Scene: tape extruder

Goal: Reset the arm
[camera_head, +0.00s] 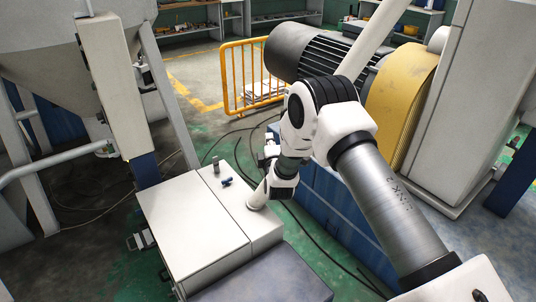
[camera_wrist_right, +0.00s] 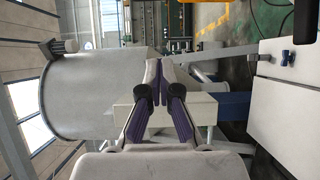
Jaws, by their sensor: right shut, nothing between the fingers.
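My right arm (camera_head: 395,210) comes in from the lower right of the head view, bends at a white and black elbow (camera_head: 320,105) and drops to the wrist. My right gripper (camera_head: 260,191) is by the right edge of a white cabinet top (camera_head: 185,225); whether it touches is unclear. In the wrist view the fingers of this gripper (camera_wrist_right: 160,85) are together with nothing between them. My left arm and gripper are not in view.
A grey hopper (camera_head: 50,45) is at left, a dark motor (camera_head: 305,50) and yellow guard (camera_head: 400,95) at right. A yellow rail (camera_head: 232,80) stands behind. Cables lie on the green floor.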

